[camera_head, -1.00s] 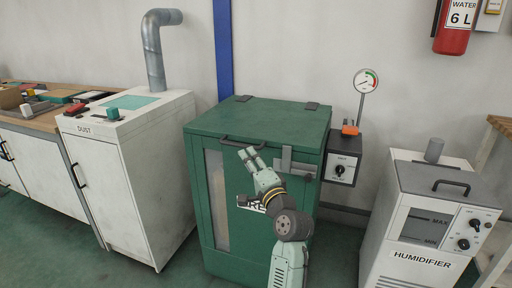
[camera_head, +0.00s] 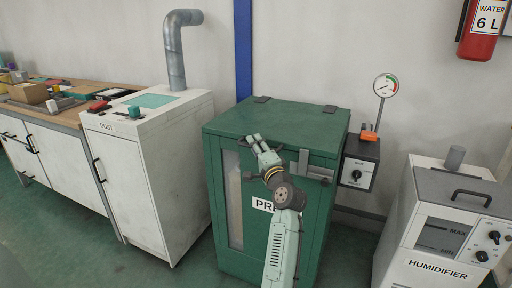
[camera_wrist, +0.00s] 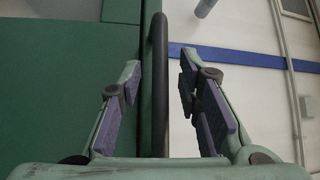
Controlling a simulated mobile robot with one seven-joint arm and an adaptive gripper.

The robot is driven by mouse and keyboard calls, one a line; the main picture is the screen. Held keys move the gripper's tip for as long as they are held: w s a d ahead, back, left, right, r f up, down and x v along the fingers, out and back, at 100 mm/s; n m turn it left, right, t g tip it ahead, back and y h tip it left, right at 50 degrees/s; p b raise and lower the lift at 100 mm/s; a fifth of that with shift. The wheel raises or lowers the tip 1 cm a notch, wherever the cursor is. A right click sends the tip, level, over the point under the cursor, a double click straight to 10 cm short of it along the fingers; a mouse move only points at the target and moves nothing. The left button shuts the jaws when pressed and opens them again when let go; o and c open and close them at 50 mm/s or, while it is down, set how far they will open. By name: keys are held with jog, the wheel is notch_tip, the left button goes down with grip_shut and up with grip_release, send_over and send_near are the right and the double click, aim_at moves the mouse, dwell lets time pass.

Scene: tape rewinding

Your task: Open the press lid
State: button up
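The green press (camera_head: 226,235) stands in the middle of the head view, with a PRESS label partly hidden by my arm. Its lid (camera_head: 300,122) is shut, with hinges at the back edge. My gripper (camera_head: 257,140) is at the lid's front edge, in front of the handle, which it largely hides in the head view. In the wrist view the dark handle bar (camera_wrist: 159,85) runs between the two open fingers, with gaps on both sides. The gripper also shows there (camera_wrist: 160,100). A grey latch (camera_head: 304,162) sits on the press front, right of my gripper.
A control box (camera_head: 359,162) with a knob and gauge (camera_head: 386,86) stands right of the press. The white humidifier (camera_head: 440,235) is farther right. A white dust cabinet (camera_head: 150,190) stands close on the left. The wall is behind.

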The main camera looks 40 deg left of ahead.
jog(key=shift+c, duration=0.2)
grip_shut()
dwell(0.6)
